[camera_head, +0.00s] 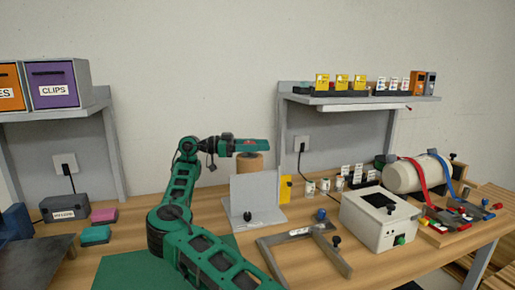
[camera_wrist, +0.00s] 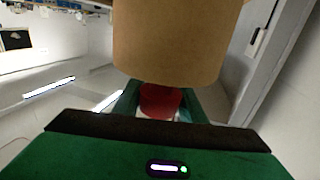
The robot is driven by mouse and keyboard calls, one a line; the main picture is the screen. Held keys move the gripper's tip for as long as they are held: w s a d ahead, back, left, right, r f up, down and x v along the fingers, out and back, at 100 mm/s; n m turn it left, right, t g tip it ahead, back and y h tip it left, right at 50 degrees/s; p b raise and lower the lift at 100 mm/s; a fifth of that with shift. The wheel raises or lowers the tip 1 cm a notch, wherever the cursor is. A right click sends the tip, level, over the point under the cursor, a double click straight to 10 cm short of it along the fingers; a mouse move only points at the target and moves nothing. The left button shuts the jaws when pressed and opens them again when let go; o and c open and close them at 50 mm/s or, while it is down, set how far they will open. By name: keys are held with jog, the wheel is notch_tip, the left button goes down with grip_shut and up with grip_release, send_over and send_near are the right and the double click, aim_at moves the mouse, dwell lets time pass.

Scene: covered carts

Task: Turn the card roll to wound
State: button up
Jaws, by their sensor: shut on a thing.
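A brown cylinder that looks like the card roll (camera_head: 250,163) is upright at the end of my arm, behind the pale upright panel. The panel may hide its foot, so I cannot tell whether it touches the bench. My gripper (camera_head: 262,145) reaches across its upper part. In the wrist view the card roll (camera_wrist: 180,40) is large and close, in front of the fingers. A red part (camera_wrist: 160,101) shows between the fingers at its lower edge. My gripper (camera_wrist: 160,103) is shut there; the roll covers the fingertips.
The pale panel (camera_head: 254,196) stands close in front, with a grey frame (camera_head: 333,256) nearer on the bench. A white box (camera_head: 381,226) and a strapped cream drum (camera_head: 404,177) are at right. A shelf (camera_head: 360,99) overhangs behind. Bare bench shows left of the panel.

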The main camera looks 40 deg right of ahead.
jog(key=shift+w+a, duration=0.1)
jog(key=shift+w, duration=0.1)
jog(key=o, duration=1)
jog(key=shift+w+f, duration=0.1)
jog(key=shift+f, duration=0.05)
jog(key=v, duration=1)
jog(key=shift+w+a, duration=0.2)
jog(key=shift+a, duration=0.15)
